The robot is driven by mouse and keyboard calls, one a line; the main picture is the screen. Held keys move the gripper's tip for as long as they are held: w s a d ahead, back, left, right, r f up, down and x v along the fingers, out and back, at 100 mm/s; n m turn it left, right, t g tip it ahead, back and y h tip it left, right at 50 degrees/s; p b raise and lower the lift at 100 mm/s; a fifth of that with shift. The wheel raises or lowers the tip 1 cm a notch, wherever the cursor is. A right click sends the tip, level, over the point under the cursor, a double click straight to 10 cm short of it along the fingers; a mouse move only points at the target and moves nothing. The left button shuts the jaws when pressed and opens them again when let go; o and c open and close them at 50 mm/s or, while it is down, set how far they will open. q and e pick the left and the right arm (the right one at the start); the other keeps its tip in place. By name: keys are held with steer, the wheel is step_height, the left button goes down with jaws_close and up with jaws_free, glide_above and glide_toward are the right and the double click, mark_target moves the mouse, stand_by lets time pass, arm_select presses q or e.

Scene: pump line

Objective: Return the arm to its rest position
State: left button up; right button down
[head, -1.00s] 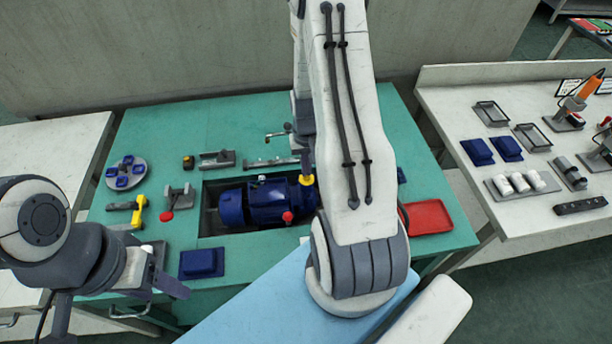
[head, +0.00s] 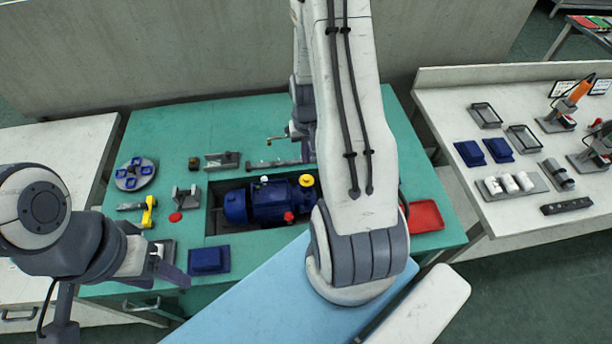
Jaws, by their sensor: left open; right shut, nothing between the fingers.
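My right arm rises from the lower middle of the head view and bends over at the top. Its gripper (head: 301,128) hangs partly hidden behind the forearm, above the back of the green bench (head: 150,105). It is shut and empty, and its fingertips are hard to make out. The blue pump motor (head: 262,202), with a yellow cap (head: 306,180), lies in the bench recess below, partly covered by my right arm. My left gripper (head: 172,266) is open and empty over the front left of the bench, beside a blue block (head: 209,260).
A round plate with blue pads (head: 135,174), a yellow tool (head: 149,212) and small fixtures stand on the bench's left. A red tray (head: 425,216) lies at its right. A white side table (head: 450,100) holds trays, blue blocks and white cylinders.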

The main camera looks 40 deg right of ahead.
stand_by(0.3)
steer(key=a+r+n+b, duration=0.1)
steer(key=a+r+n, duration=0.2)
steer(key=a+r, duration=0.45)
steer(key=a+r+n, duration=0.3)
steer(key=a+r, duration=0.1)
steer(key=a, duration=0.7)
steer(key=s+a+r+n, duration=0.3)
steer(key=s+a, duration=0.3)
steer(key=s, duration=0.2)
steer(key=s+a+r+n+y, duration=0.1)
steer(key=s+a+r+n, duration=0.3)
steer(key=s+a, duration=0.2)
steer(key=shift+s+a+n+b, duration=0.25)
steer(key=shift+s+b, duration=0.2)
steer(key=shift+s, duration=0.65)
